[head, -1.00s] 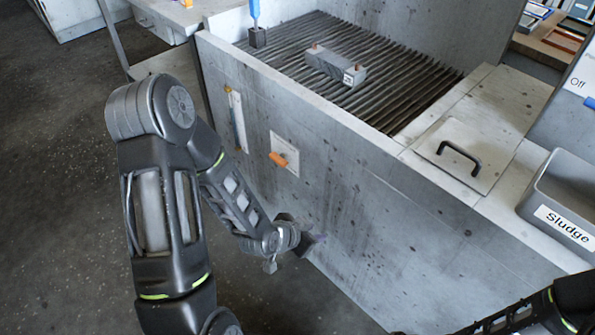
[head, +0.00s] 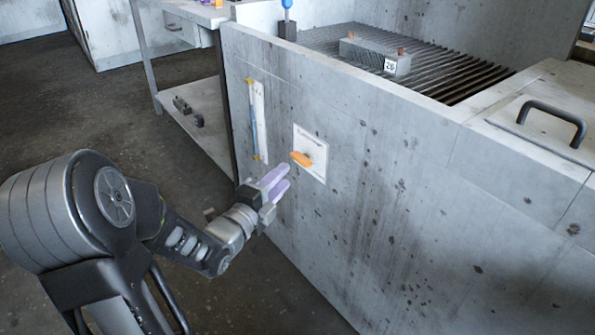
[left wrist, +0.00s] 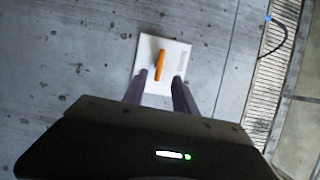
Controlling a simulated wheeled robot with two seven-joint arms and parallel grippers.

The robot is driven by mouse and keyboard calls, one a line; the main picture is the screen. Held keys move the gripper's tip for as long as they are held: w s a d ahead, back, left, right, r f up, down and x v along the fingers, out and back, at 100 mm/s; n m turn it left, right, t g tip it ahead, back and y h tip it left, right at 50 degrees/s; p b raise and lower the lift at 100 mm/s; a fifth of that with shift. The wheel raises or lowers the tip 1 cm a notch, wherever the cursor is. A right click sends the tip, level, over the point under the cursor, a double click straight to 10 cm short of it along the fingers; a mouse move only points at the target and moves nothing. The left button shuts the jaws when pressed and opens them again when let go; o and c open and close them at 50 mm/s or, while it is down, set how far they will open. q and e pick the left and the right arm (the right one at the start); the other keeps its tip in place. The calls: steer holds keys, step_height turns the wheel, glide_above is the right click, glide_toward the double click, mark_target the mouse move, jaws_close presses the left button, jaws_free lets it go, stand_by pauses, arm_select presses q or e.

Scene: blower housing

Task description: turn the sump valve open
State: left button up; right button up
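The sump valve shows as an orange handle (head: 301,159) on a white plate (head: 316,146) on the front wall of the grey housing. In the left wrist view the orange handle (left wrist: 160,65) stands nearly upright along the picture, on the white plate (left wrist: 172,88). My left gripper (head: 281,179) has purple fingers pointed at the plate, a little below and left of the handle. In the left wrist view its two fingers (left wrist: 158,88) are spread apart with the handle ahead of the gap. Nothing is held. My right gripper is not in view.
A narrow gauge strip (head: 257,120) is on the wall left of the plate. Above are a slatted grate (head: 440,78) with a grey block (head: 371,57), and a lid with a black handle (head: 553,115). A side table with a shelf (head: 205,125) stands at left.

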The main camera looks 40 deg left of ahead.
mark_target(298, 162)
arm_select(q)
steer(key=shift+w+a+b, duration=0.2)
steer(key=shift+w+b, duration=0.2)
steer(key=shift+w, duration=1.55)
steer(key=shift+w+a+b, duration=0.2)
steer(key=shift+w+b, duration=0.2)
steer(key=shift+w, duration=1.55)
jaws_close()
